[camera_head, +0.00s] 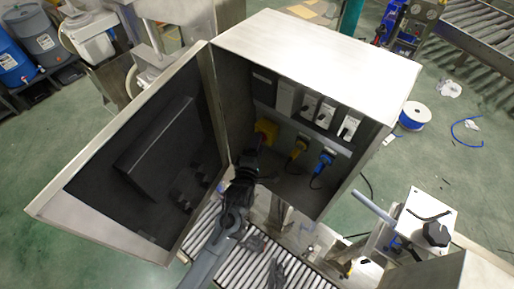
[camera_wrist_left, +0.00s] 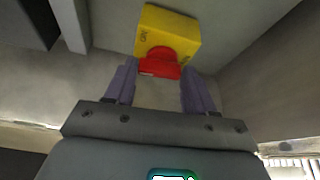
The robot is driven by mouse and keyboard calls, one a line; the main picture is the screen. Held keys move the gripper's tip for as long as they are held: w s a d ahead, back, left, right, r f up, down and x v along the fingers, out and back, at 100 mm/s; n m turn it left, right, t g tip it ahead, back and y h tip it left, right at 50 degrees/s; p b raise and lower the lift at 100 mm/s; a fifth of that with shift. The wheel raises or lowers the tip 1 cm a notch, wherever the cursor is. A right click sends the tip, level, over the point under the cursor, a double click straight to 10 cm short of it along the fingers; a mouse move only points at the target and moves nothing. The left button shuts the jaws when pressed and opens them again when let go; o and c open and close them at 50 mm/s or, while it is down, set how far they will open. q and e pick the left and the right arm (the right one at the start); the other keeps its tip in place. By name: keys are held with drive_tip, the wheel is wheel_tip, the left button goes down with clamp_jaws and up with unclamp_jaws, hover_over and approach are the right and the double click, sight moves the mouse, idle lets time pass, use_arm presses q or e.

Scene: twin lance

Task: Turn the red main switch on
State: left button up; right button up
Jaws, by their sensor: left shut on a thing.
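The red main switch (camera_wrist_left: 160,64) is a red knob on a yellow box on the back wall inside an open metal cabinet. The yellow box (camera_wrist_left: 168,30) also shows in the head view (camera_head: 266,129). My left gripper (camera_wrist_left: 158,80) reaches up to it, its two purplish fingers on either side of the red knob, shut on it. In the head view, my left gripper (camera_head: 259,150) comes from below and hides the red knob. My right gripper is not in view.
The cabinet (camera_head: 320,50) has its door (camera_head: 140,160) swung open to the left. A roller conveyor (camera_head: 200,235) runs below.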

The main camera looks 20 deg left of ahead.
use_arm(q)
drive_tip(key=shift+a+f+m+t+h+b, duration=0.1)
drive_tip(key=shift+f+m+t+h+b, duration=0.2)
drive_tip(key=shift+m+t+b, duration=1.05)
drive_tip(key=shift+d+f+m+g+h+b, duration=0.15)
drive_tip(key=shift+m+h+b, duration=0.3)
drive_tip(key=shift+m, duration=1.85)
drive_tip(key=shift+a+f+m+t+h+b, duration=0.2)
drive_tip(key=shift+m+t+b, duration=0.65)
drive_tip(key=shift+m, duration=1)
drive_tip(key=o, duration=1)
drive_tip(key=shift+o, duration=0.2)
drive_tip(key=shift+b, duration=0.3)
